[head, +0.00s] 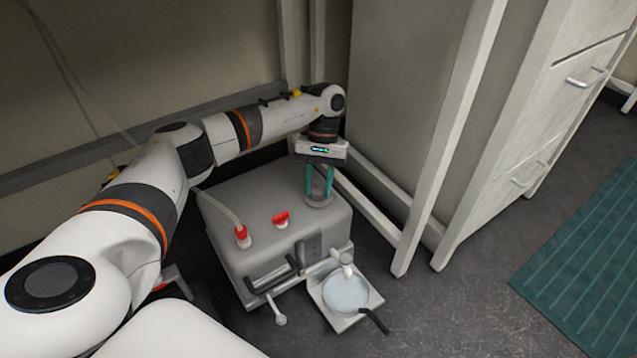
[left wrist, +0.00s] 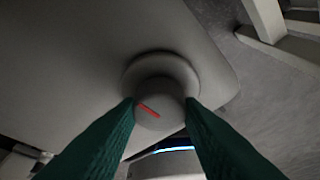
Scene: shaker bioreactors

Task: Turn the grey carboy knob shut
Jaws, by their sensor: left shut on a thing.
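The grey carboy (head: 255,215) is a boxy grey container on the floor. Its round grey knob (left wrist: 160,95) sits on the top face near a corner and carries a short red mark, which slants down to the right in the left wrist view. In the head view the knob's base (head: 318,201) shows below my fingers. My left gripper (head: 318,190) points down onto it, and its teal fingers are shut on the knob, one on each side, as the left wrist view (left wrist: 160,108) shows. My right gripper is not in view.
A red-based hose fitting (head: 242,236) and a red cap (head: 281,220) are on the carboy's top. A tray with a round pale dish (head: 346,291) lies in front. A white frame leg (head: 440,150) and drawer cabinet (head: 560,90) stand to the right.

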